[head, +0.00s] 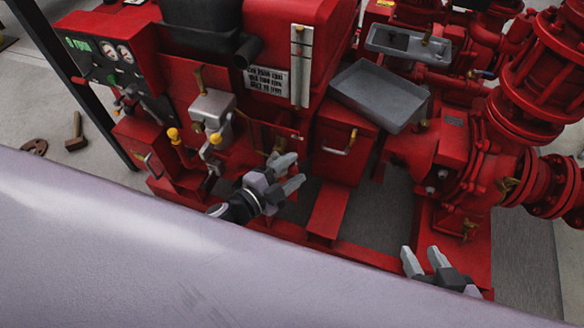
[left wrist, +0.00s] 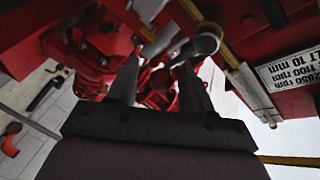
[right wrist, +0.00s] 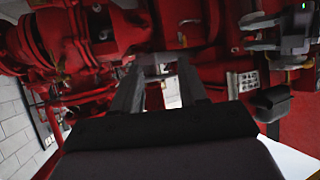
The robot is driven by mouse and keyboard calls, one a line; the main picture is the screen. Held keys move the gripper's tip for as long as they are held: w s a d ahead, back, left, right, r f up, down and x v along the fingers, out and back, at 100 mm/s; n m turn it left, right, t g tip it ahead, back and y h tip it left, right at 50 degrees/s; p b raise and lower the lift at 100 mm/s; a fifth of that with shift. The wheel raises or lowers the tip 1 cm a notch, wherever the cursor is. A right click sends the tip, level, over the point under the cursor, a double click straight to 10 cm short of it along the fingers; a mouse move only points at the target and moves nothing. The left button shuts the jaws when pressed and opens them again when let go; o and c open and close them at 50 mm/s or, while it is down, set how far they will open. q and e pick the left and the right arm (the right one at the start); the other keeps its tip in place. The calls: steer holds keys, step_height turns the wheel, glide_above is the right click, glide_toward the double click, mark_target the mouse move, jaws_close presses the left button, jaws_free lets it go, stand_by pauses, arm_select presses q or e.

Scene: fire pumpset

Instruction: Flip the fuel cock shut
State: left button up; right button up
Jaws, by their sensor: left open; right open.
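A brass pipe with a small lever-like fitting (head: 276,157) runs low on the red engine frame, below the tank with the white sight gauge (head: 302,62). I take this fitting for the fuel cock, but its lever is partly hidden by my gripper and its position cannot be told. My left gripper (head: 293,172) is open and empty, just beside and in front of it. In the left wrist view, a grey rounded part (left wrist: 207,40) and brass pipe (left wrist: 229,54) show close to the fingers. My right gripper (head: 421,254) is open and empty, low near the pump end.
A control panel (head: 104,52) with gauges stands at the left. Yellow-knobbed levers (head: 173,136) rise left of my left gripper. A grey tray (head: 381,95) sits on the red box behind. Red pump flanges (head: 540,100) fill the right. A mallet (head: 75,132) lies on the floor.

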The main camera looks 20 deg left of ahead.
arm_select(q)
steer(key=p+v, duration=0.1)
steer(key=v, duration=0.5)
steer(key=shift+s+a, duration=0.15)
steer(key=shift+s, duration=0.05)
arm_select(e)
steer(key=shift+s+d+f+g, duration=0.3)
steer(key=shift+s+d+f, duration=0.05)
steer(key=shift+d+f, duration=0.15)
steer(key=shift+r, duration=0.1)
